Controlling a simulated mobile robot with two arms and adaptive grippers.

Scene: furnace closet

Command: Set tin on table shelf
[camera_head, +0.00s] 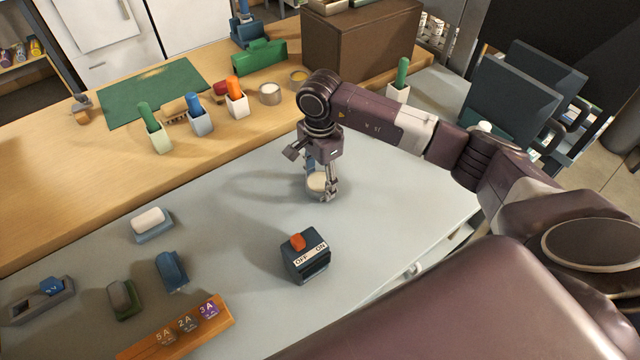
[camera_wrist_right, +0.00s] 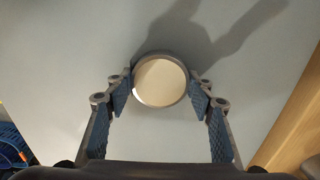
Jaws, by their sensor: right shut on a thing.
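A small round tin (camera_head: 318,182) with a pale top and a metal rim is between the fingers of my right gripper (camera_head: 322,190), low over the grey table (camera_head: 230,245). In the right wrist view the tin (camera_wrist_right: 161,80) sits between the two blue-padded fingertips (camera_wrist_right: 160,90), which are shut on it. I cannot tell whether the tin touches the tabletop. Two similar tins, one white (camera_head: 270,93) and one yellow (camera_head: 299,77), stand on the wooden surface behind. My left gripper is not in view.
A switch box (camera_head: 305,258) with an orange knob stands in front of the gripper. Blue and green blocks, a soap-like white piece (camera_head: 149,220) and a wooden fuse strip (camera_head: 180,328) lie at left. Cups with coloured handles and a brown box (camera_head: 360,40) stand behind.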

